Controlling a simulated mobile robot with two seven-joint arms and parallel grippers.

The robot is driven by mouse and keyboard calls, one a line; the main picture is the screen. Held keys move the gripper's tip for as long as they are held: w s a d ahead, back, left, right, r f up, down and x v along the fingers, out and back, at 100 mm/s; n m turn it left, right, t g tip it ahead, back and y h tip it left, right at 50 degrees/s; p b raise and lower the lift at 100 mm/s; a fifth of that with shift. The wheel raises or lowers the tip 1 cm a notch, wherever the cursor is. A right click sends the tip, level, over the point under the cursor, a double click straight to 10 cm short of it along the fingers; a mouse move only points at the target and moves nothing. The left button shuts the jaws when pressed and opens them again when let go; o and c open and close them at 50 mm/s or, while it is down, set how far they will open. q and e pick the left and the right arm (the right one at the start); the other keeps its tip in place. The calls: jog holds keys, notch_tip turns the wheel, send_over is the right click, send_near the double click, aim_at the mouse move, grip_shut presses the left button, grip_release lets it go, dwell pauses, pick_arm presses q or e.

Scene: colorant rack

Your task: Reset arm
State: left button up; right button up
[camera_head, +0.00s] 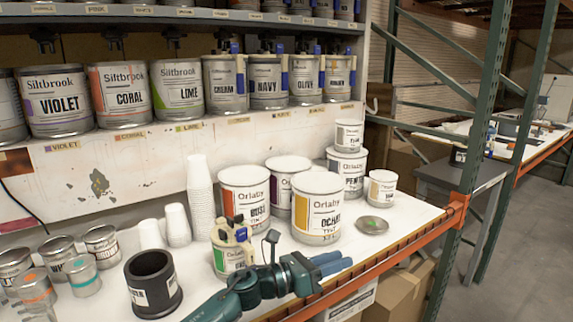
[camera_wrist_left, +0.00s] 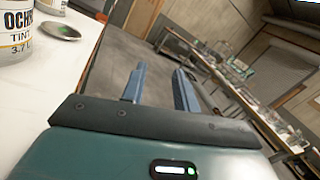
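My left gripper (camera_head: 331,264) is over the front edge of the white bench, fingers pointing right. In the left wrist view its two blue fingers (camera_wrist_left: 158,88) stand apart with nothing between them, so it is open and empty. The ochre Orlaby can (camera_head: 316,212) stands on the bench just behind it, apart from the fingers; its edge also shows in the left wrist view (camera_wrist_left: 17,40). My right gripper is not in view.
A small can with a yellow top (camera_head: 232,250) stands close behind my left arm. A black cup (camera_head: 152,284) is left of the arm. A round lid (camera_head: 372,225) lies right of the ochre can. Paper cups (camera_head: 201,200) and more cans stand behind. An orange beam (camera_head: 400,246) runs along the front edge, with open floor to the right.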

pick_arm(q)
jog(key=s+a+f+n+t+y, duration=0.5)
jog(key=a+n+y, duration=0.45)
jog(key=n, duration=0.75)
jog(key=s+a+f+n+t+y, duration=0.2)
jog(key=s+a+f+n+y, duration=0.4)
jog(key=a+n, duration=0.85)
jog(key=s+a+f+n+g+y, duration=0.1)
jog(key=s+a+f+n+g, duration=0.2)
jog(key=s, duration=0.5)
jog(key=s+a+f+n+g, duration=0.2)
jog(key=s+n+g, duration=0.25)
jog(key=s, duration=0.35)
jog(key=s+a+f+n+g+y, duration=0.1)
jog(key=s+a+f+n+g, duration=0.1)
jog(key=s+n, duration=0.45)
jog(key=w+d+f+m+t+h, duration=0.1)
jog(key=d+f+t, duration=0.1)
jog(key=f, duration=0.3)
jog(key=w+d+f+m+t+h, duration=0.1)
jog(key=w+d+f+t, duration=0.1)
jog(key=d+f+t, duration=0.1)
jog(key=shift+w+d+f+t+h, duration=0.25)
jog(key=shift+f+t+h, duration=0.15)
jog(key=shift+f, duration=0.5)
